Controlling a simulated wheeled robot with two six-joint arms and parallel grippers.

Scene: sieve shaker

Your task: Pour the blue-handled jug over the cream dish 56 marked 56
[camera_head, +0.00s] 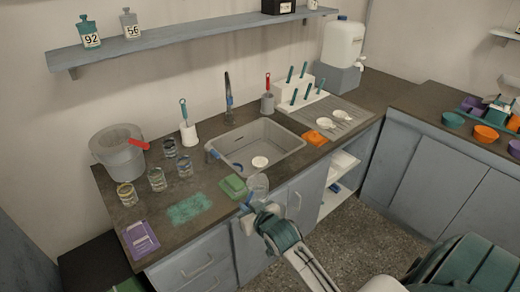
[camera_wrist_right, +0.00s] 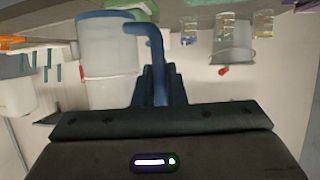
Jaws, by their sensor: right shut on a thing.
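My right gripper (camera_head: 255,211) is at the counter's front edge, below the sink. It is shut on the blue handle (camera_wrist_right: 157,62) of a pale, translucent jug (camera_wrist_right: 108,58). The jug also shows in the head view (camera_head: 258,184), just beyond the gripper, and looks roughly upright. Whether it holds anything cannot be told. Two more pale dishes, one left (camera_head: 324,124) and one right (camera_head: 342,115), are on the draining board. No number is readable on any dish. My left gripper is not in view.
The grey sink (camera_head: 228,144) lies behind the jug. A green sponge (camera_head: 233,187) is just left of it. Several glasses and a grey bucket (camera_head: 118,158) stand on the left counter. An orange cloth (camera_head: 315,138) lies right of the sink. Shelf bottles read 92 (camera_head: 89,38) and 56 (camera_head: 131,28).

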